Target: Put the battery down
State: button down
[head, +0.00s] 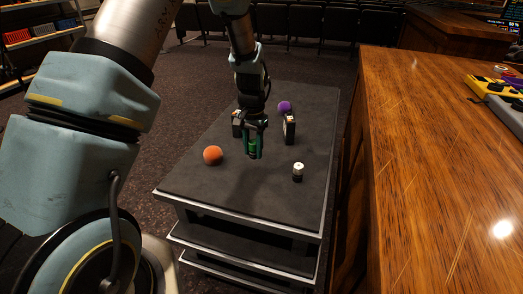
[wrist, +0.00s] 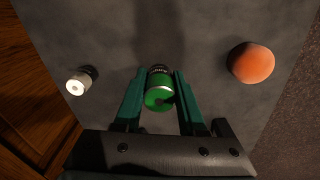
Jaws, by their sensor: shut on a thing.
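A green battery (wrist: 158,90) with a dark end is held between the fingers of my gripper (wrist: 155,100) in the wrist view. In the head view my gripper (head: 253,150) hangs over the dark grey cart top (head: 230,190), fingers pointing down, with the green battery (head: 253,145) between them. The battery seems to be above the cart top; the exact gap is hard to tell.
An orange ball (head: 213,155) lies left of my gripper, and a black-and-white cylinder (head: 298,172) stands to the right. Behind are a purple ball (head: 285,106) and a dark upright box (head: 289,129). A wooden desk (head: 430,170) is at right. The cart's front is clear.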

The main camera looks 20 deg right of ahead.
aim_at(253, 142)
jog(key=shift+f, duration=3.45)
jog(key=shift+f, duration=0.2)
jog(key=shift+c, duration=2.4)
grip_release()
notch_tip(253, 142, up, 12)
jog(key=shift+r, duration=0.2)
jog(key=a+r+n, duration=0.2)
jog(key=a+r, duration=0.1)
jog(key=a, duration=0.6)
jog(key=a+r+n, duration=0.3)
jog(key=a+r, duration=0.1)
jog(key=a, duration=0.5)
jog(key=s+a+r+n+t, duration=0.1)
jog(key=s+a+n, duration=0.3)
jog(key=s+a, duration=0.5)
jog(key=a+r, duration=0.1)
jog(key=a, duration=0.2)
jog(key=shift+r+t, duration=0.15)
jog(key=shift+t, duration=0.15)
jog(key=shift+r, duration=0.1)
